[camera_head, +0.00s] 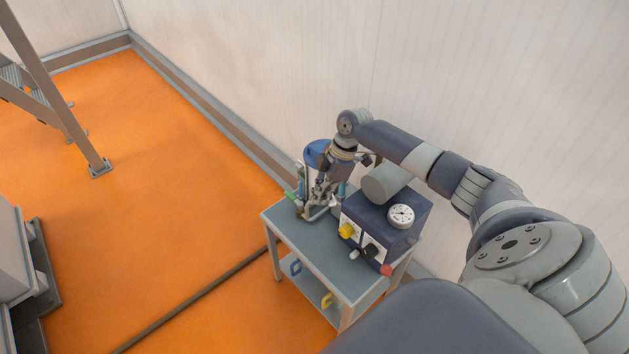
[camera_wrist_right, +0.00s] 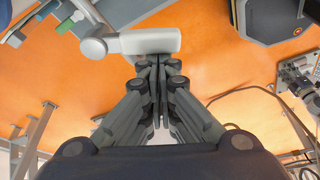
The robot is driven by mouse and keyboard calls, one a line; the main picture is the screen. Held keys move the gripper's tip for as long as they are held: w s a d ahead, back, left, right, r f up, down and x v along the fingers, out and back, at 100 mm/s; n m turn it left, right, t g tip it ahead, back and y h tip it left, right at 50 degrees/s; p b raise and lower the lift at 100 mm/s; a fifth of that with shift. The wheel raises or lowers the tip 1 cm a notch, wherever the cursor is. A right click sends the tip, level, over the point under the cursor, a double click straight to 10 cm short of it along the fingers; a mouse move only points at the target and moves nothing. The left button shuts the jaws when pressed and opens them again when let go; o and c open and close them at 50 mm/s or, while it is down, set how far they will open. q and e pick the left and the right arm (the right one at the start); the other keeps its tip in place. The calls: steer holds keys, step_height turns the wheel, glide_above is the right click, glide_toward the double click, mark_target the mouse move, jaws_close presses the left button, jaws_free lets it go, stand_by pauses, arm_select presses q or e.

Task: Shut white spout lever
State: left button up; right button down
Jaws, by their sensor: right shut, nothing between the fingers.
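In the right wrist view a pale grey-white lever (camera_wrist_right: 145,42) with a round bar and a rounded pivot end lies straight across the tips of my right gripper (camera_wrist_right: 158,60). It looks like the white spout lever. The two fingers are together with nothing between them. They look very close to the bar or against it; I cannot tell which. In the head view my right gripper (camera_head: 316,208) points down at the far left part of the cart, among the fittings by the blue-topped vessel, and hides much of them. The lever is not clear there. My left gripper is not seen.
The grey cart (camera_head: 320,262) carries a dark blue box (camera_head: 408,222) with a round gauge (camera_head: 400,216) and a yellow knob (camera_head: 346,231), right of my gripper. A blue-topped vessel (camera_head: 315,150) stands behind.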

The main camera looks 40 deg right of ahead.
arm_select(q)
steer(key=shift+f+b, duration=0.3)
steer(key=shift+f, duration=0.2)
arm_select(e)
steer(key=shift+s+d+n+g, duration=0.2)
steer(key=shift+s+d+n, duration=0.25)
steer(key=shift+d+n, duration=0.2)
steer(key=shift+s+d+n+g, duration=0.2)
steer(key=shift+s+d+n, duration=0.25)
steer(key=shift+d+n, duration=0.2)
steer(key=shift+d, duration=0.1)
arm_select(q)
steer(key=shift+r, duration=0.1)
arm_select(e)
steer(key=shift+a+r+p, duration=0.1)
steer(key=shift+a+p, duration=0.25)
steer(key=shift+a, duration=0.05)
steer(key=a+p, duration=0.2)
steer(key=a, duration=0.1)
arm_select(q)
steer(key=b, duration=0.3)
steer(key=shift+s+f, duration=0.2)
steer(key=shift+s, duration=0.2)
arm_select(e)
step_height(320, 180, up, 9)
glide_above(332, 199)
steer(key=shift+s+a+r, duration=0.1)
steer(key=shift+a+r, duration=0.1)
steer(key=shift+a, duration=0.25)
steer(key=shift+f, duration=0.1)
